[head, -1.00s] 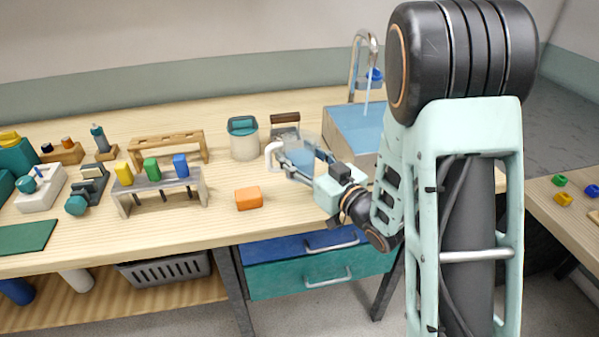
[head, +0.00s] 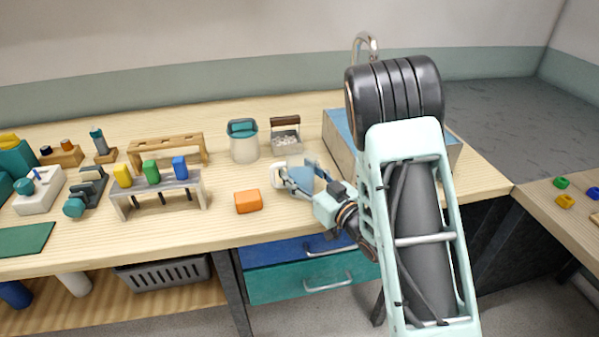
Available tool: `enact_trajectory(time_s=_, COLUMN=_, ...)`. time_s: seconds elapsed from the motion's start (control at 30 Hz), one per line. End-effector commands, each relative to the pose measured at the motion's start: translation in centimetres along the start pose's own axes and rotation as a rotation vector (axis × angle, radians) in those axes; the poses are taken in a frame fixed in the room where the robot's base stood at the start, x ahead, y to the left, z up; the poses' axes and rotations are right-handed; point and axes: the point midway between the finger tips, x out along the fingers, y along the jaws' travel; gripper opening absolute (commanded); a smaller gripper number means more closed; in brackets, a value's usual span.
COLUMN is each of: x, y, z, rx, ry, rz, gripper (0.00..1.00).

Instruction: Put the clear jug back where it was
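The clear jug (head: 299,178) is see-through with a bluish look and has a pale handle on its left side. My gripper (head: 295,172) reaches in from the right front, with its fingers on either side of the jug, and appears shut on it. The jug looks upright, low over or on the wooden bench, behind and right of the orange block (head: 248,201). Its base is partly hidden by the near finger, so I cannot tell whether it touches the bench.
A rack with coloured blocks (head: 158,188) is on the left. The blue-topped sink unit (head: 338,134) is at right, partly behind my arm.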

Motion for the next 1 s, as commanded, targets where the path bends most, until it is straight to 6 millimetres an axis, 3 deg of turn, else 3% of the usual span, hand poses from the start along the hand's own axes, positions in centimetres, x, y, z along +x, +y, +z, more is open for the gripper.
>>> enact_trajectory(time_s=0.2, x=0.0, y=0.0, z=0.4, rx=0.0, ry=0.002, rz=0.0, gripper=0.19)
enact_trajectory(time_s=0.23, x=0.0, y=0.0, z=0.3, rx=0.0, ry=0.0, rz=0.0, gripper=0.53)
enact_trajectory(time_s=0.37, x=0.0, y=0.0, z=0.3, rx=0.0, ry=0.0, rz=0.0, gripper=0.67)
enact_trajectory(time_s=0.77, x=0.0, y=0.0, z=-0.3, rx=0.0, ry=-0.001, rz=-0.001, gripper=0.67)
enact_trajectory(time_s=1.0, x=-4.9, y=0.2, z=0.1, rx=0.002, ry=-0.002, rz=0.006, gripper=0.67)
